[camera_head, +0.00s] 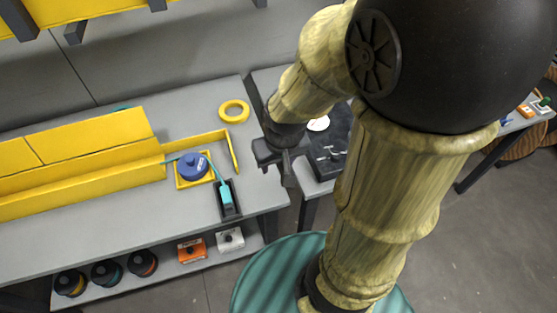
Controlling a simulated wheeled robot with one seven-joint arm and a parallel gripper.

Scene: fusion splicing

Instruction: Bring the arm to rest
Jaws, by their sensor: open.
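My arm rises from the lower middle of the head view, bends at a large black joint at the upper right and reaches down to the left. My gripper (284,166) hangs at the end of it, dark and open, near the right end of the grey bench (130,230). I see nothing between its fingers. It appears over the gap between the bench and a black device, but its exact height is unclear.
A black device (322,160) stands right of my gripper, partly hidden by my arm. On the bench are a yellow ring (234,111), a blue spool (193,167), a black holder (229,208) with a teal piece (225,192), and yellow ducting (75,165). Several spools sit on the lower shelf.

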